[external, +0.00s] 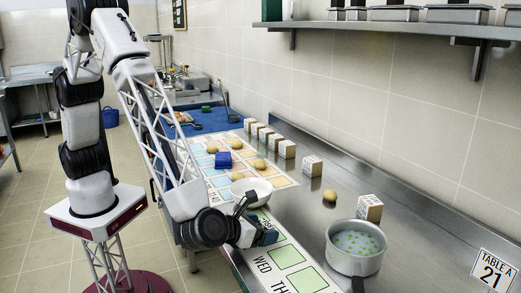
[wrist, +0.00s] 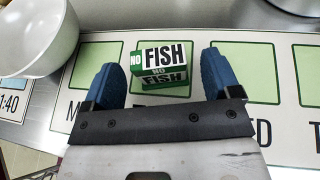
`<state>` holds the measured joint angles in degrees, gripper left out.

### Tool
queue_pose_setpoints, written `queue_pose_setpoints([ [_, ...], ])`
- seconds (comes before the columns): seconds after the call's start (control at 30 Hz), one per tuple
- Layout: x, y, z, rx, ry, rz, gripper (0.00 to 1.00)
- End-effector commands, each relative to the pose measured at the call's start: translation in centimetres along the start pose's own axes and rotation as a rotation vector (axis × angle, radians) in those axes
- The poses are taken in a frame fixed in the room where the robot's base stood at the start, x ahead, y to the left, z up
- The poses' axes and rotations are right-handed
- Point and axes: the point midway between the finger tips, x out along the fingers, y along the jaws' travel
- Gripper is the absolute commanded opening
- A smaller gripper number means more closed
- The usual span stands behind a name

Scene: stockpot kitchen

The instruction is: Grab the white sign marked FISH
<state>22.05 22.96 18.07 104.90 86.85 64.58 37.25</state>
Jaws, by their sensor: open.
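The white and green sign block (wrist: 163,58) reads NO FISH and sits on the printed weekday board (wrist: 285,130) in the wrist view. My gripper (wrist: 158,66) is open, with one blue finger to the left of the sign and one to its right. A gap shows on each side, so neither finger appears to touch it. In the external view my gripper (external: 262,236) is low over the board at the counter's front edge, and I cannot make out the sign clearly there.
A white bowl (external: 252,190) stands close to my gripper, at upper left in the wrist view (wrist: 38,38). A steel pot (external: 355,262) stands to the right. Several lettered blocks (external: 312,166) and potatoes (external: 329,195) lie farther back. The counter's front edge is near.

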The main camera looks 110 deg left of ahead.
Motion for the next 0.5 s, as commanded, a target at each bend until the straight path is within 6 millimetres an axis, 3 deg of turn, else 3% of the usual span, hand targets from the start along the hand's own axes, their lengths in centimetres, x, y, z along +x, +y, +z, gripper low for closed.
queue_pose_setpoints([
  [0.2, 2.5, 0.0, 0.1, 0.0, 0.0, 0.002, 0.83],
  [0.5, 3.1, 0.0, 0.1, 0.0, 0.0, -0.001, 0.83],
])
